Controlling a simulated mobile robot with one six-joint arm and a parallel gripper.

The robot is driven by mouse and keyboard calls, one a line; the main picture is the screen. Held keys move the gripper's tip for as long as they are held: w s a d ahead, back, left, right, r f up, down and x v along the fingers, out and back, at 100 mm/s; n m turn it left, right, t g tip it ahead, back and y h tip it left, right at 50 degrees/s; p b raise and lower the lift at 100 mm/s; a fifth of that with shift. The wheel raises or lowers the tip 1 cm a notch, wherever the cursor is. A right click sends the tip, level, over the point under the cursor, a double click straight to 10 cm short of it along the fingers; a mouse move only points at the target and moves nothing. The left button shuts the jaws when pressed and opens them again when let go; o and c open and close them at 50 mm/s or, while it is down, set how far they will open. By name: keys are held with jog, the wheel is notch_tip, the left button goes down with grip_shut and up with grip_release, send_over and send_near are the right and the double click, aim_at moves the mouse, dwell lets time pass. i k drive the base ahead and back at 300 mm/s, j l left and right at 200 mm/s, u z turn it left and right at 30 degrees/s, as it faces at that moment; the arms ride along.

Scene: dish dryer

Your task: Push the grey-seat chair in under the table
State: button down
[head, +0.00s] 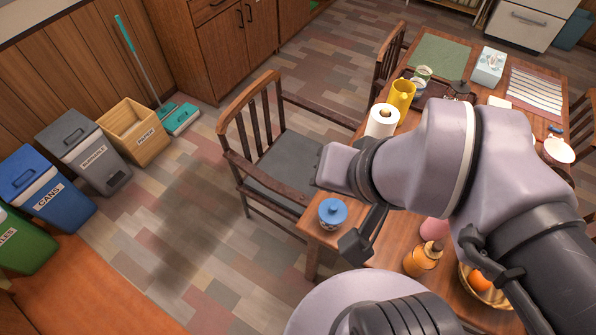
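The grey-seat chair (284,163) stands upright at the left side of the wooden table (312,238), facing it. Its slatted back (256,118) is on the side away from the table, and most of the seat lies outside the tabletop. The seat's right edge is close to the table edge, partly hidden by my arm. The dark end of my gripper (357,238) shows below my wrist, over the table's near-left part, right of the blue-lidded jar. It looks apart from the chair. My arm hides most of it, so its opening cannot be made out.
A blue-lidded jar (332,212), a paper roll (382,121) and a yellow jug (401,96) stand near the table's left edge. Another chair (389,60) is farther back. Bins (83,150) line the left wall. The floor left of the grey-seat chair is clear.

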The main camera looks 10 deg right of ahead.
aim_at(278, 181)
jog(key=j, duration=0.6)
jog(key=i+j, duration=0.4)
jog(key=i+j+z, duration=0.15)
jog(key=i+j, duration=0.3)
jog(key=j, duration=0.2)
jog(key=i+j, duration=0.4)
jog(key=j, duration=0.15)
jog(key=i+l+z, duration=0.1)
jog(key=i, duration=0.1)
